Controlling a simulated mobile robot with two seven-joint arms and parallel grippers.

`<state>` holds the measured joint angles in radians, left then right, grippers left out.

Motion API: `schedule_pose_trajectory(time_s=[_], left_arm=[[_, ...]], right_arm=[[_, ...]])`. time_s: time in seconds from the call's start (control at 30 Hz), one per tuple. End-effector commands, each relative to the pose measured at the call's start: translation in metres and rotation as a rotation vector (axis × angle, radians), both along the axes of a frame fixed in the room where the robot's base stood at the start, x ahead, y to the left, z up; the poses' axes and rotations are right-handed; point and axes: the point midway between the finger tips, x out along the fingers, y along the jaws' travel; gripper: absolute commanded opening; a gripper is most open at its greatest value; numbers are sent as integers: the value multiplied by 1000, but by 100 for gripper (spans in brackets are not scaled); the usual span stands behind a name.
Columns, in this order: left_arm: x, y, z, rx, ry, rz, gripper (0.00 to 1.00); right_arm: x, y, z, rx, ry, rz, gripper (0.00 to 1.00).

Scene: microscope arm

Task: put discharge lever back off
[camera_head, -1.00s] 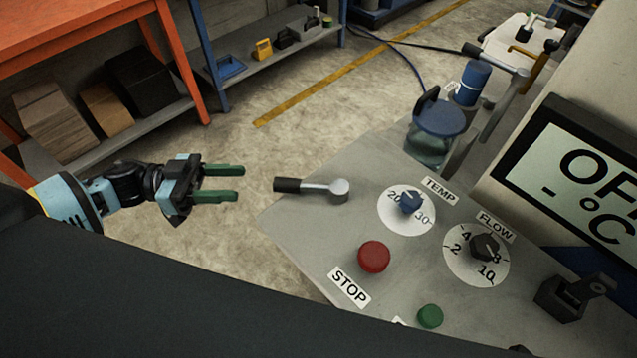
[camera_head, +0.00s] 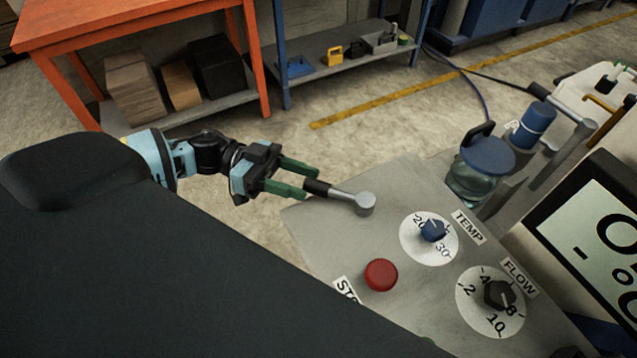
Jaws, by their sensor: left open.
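The discharge lever (camera_head: 342,195) has a black grip and a silver arm ending in a round silver hub on the grey panel (camera_head: 330,228). Its grip points left, past the panel's left edge. My left gripper (camera_head: 312,179) has green fingers and is open. Its fingertips are at the black grip's end, one finger above it and one below it in the picture. Whether they touch the grip I cannot tell. My right gripper is not in view.
On the panel are a blue TEMP knob (camera_head: 434,230), a red STOP button (camera_head: 381,275) and a black FLOW knob (camera_head: 499,294). A blue-lidded jar (camera_head: 484,165) stands behind the panel. An orange workbench (camera_head: 120,22) and a blue-framed shelf (camera_head: 350,68) stand at the back.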

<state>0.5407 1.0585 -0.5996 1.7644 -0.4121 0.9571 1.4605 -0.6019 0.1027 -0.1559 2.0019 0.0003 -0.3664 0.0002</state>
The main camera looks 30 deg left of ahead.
Motion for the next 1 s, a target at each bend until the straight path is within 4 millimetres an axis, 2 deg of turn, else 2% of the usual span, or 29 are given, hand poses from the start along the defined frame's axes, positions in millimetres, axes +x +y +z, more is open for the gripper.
schedule_pose_trajectory(time_s=[0.1, 0.3, 0.67, 1.0], left_arm=[[3, -19, 4, -4, -6, -2, 46], [6, -37, 2, -2, -3, -1, 46], [7, -42, 1, 0, -1, 0, 46], [7, -42, 1, 0, -1, 0, 2]], right_arm=[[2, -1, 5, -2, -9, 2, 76], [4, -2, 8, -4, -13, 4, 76], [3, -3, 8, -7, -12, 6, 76], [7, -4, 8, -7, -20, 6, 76]])
